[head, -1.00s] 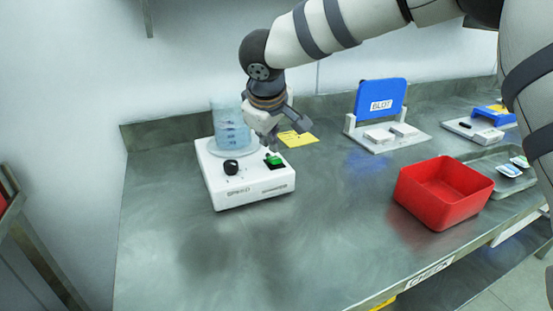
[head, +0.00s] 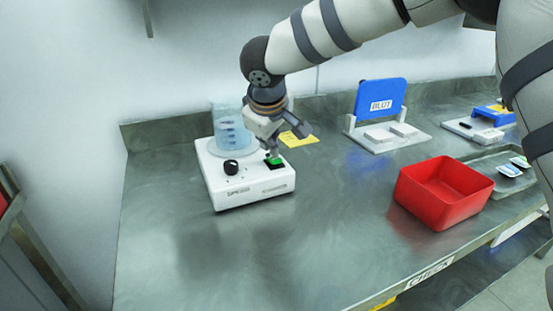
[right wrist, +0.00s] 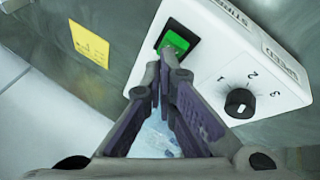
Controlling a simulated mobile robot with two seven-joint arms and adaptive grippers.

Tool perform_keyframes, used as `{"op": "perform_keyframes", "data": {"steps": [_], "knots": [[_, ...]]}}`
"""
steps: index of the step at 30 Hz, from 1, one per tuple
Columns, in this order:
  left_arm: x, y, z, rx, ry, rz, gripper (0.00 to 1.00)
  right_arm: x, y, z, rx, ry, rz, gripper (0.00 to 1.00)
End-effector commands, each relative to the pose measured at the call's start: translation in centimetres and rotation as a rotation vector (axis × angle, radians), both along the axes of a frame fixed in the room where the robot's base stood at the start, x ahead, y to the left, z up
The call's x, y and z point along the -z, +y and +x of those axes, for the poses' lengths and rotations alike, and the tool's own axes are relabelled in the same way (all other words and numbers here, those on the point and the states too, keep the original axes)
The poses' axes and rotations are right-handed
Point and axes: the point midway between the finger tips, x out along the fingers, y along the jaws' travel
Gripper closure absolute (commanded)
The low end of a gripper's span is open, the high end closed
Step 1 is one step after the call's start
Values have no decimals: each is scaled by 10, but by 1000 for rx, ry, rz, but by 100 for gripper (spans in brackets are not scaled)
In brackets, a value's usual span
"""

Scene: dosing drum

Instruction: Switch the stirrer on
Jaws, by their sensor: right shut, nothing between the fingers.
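The white stirrer (head: 245,189) stands on the steel bench at the left, with a clear beaker (head: 230,128) of bluish liquid on its plate. Its front has a black speed knob (head: 231,167) and a green rocker switch (head: 274,161) in a black frame. In the right wrist view the switch (right wrist: 174,42) lies just beyond my fingertips, and the knob (right wrist: 240,103) is to the right. My right gripper (head: 275,152) is shut and empty, its tips at or just over the switch; I cannot tell whether they touch. My left gripper is not in view.
A yellow note (head: 297,137) lies behind the stirrer. A red bin (head: 443,193) stands to the right, with a blue BLOT stand (head: 380,100) behind it and a tray (head: 490,165) with small packs beside it. The bench front is clear.

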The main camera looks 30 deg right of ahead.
Motion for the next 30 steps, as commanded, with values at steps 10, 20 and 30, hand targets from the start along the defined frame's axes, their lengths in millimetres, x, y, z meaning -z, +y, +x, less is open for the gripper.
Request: {"op": "perform_keyframes", "data": {"steps": [10, 20, 30], "knots": [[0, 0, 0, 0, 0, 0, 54, 1, 0, 0, -1, 0, -1, 100], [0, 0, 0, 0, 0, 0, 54, 5, 0, -1, -1, 0, -2, 100], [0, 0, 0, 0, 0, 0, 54, 8, 0, -2, -1, -1, -1, 100]]}}
